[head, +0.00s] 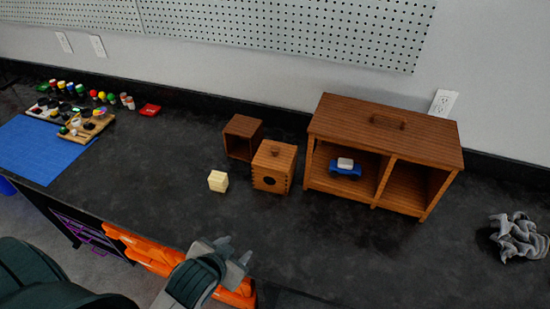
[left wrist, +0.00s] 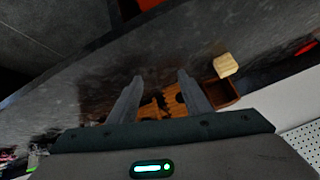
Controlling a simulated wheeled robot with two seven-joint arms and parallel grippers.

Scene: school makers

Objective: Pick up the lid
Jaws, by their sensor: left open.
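A small wooden box (head: 271,180) with a round dark hole in its front stands on the dark counter. Its lid (head: 284,159) lies on top and has a small wooden knob (head: 275,151). My left gripper (head: 235,251) is open and empty near the counter's front edge, in front of the box and lower left of it, apart from it. In the left wrist view, brown wood (left wrist: 160,104) shows beyond and between my two open fingers (left wrist: 160,92); the lid is not clearly made out there. My right gripper is not in view.
An open wooden box (head: 243,136) stands behind left of the lidded box. A pale block (head: 218,181) lies to its left. A large wooden cabinet (head: 385,130) with a top handle holds a blue toy car (head: 346,169). Grey cloth (head: 519,237) lies far right. The front counter is clear.

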